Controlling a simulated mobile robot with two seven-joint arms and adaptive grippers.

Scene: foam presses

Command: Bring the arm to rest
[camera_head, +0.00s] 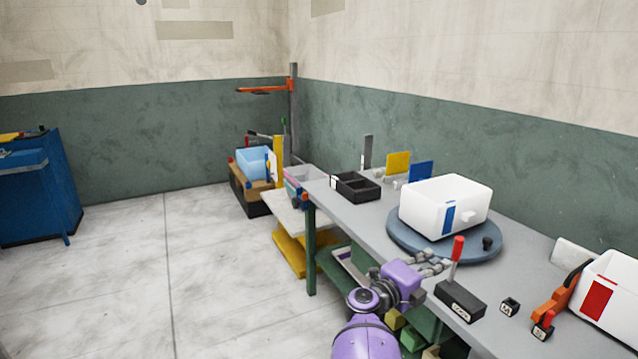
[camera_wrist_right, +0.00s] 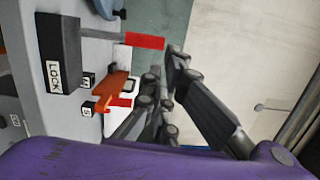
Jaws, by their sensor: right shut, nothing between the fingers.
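My right gripper (camera_head: 436,262), on its purple arm, is at the front edge of the grey workbench (camera_head: 375,219). Its fingers are shut with nothing between them. They point along the bench towards the right in the head view. In the right wrist view the dark fingers (camera_wrist_right: 164,72) reach up from the purple wrist, beside the bench items. The gripper appears apart from the black LOCK block (camera_head: 460,300) with its red-topped lever. I cannot tell its exact height above the bench. My left gripper is not in view.
A white bin (camera_head: 420,214) with a blue mark stands on a round blue turntable (camera_head: 400,239). Another white bin (camera_head: 625,325), an orange clamp (camera_head: 562,298) and small labelled blocks sit at the right. A black tray (camera_head: 370,193) is further back. The floor (camera_head: 130,290) at left is clear.

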